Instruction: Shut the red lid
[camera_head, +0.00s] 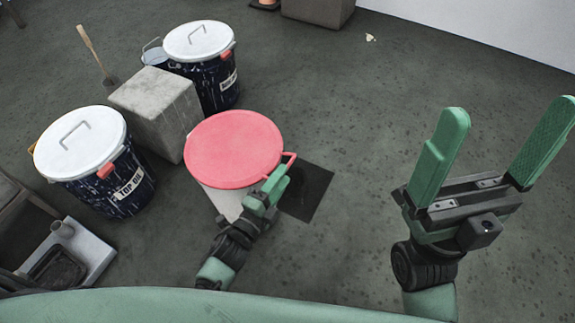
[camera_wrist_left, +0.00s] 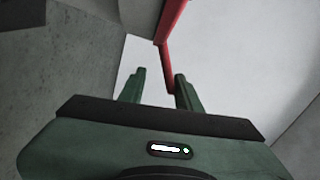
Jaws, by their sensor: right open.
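The red lid (camera_head: 235,148) is round and lies over the top of a white bin (camera_head: 226,203) near the middle of the head view. I cannot tell whether its rim is fully seated. A red handle (camera_head: 290,160) sticks out at its right side. My left gripper (camera_head: 277,180) is at this handle. In the left wrist view its two fingers (camera_wrist_left: 161,76) stand a little apart, with the red handle bar (camera_wrist_left: 166,44) beside the right finger. My right gripper (camera_head: 492,145) is wide open and empty over the floor at the right.
Two dark drums with white lids stand at the left, one in front (camera_head: 82,145) and one behind (camera_head: 199,42). A grey block (camera_head: 155,108) stands between them. A dark square (camera_head: 309,190) lies on the floor right of the white bin. The floor at right is largely clear.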

